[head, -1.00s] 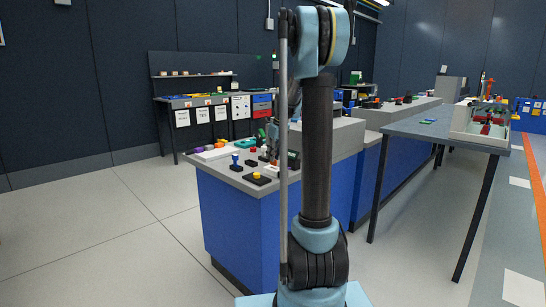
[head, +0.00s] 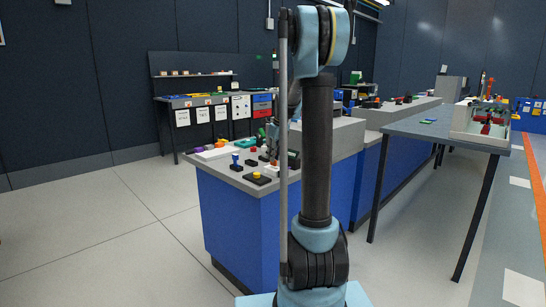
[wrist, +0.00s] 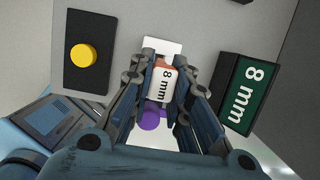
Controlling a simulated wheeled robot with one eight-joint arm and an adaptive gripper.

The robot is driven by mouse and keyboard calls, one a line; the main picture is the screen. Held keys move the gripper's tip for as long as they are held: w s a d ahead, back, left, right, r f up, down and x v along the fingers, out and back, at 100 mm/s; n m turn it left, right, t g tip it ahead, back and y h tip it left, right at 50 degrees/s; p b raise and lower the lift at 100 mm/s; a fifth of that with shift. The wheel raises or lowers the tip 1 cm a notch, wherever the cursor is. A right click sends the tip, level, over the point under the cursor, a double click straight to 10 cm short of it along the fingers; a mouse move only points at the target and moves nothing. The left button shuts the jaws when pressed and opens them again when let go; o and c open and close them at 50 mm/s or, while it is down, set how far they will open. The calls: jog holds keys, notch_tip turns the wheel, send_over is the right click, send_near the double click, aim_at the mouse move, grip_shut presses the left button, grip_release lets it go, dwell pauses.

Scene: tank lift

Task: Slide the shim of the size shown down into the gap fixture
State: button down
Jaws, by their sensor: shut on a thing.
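In the wrist view my gripper (wrist: 165,75) is shut on a shim (wrist: 163,83), a white-faced block marked "8 mm" with an orange-brown edge. A green sign (wrist: 247,95) in a dark frame at the right also reads "8 mm". A white piece (wrist: 162,47) shows just beyond the shim, between the fingertips. I cannot tell whether it touches the shim or belongs to the gap fixture, which I cannot make out clearly. In the head view my gripper is over the near bench, largely hidden behind my arm.
A yellow button (wrist: 82,55) on a black base sits left of the fingers and also shows on the bench (head: 257,174). A purple object (wrist: 150,118) lies below the fingers. A blue-topped button (head: 236,159) and several small parts stand on the bench. A grey table (head: 440,130) is at right.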

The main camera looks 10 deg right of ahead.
jog(key=shift+f, duration=1.7)
jog(key=shift+r, duration=3)
jog(key=shift+r, duration=0.1)
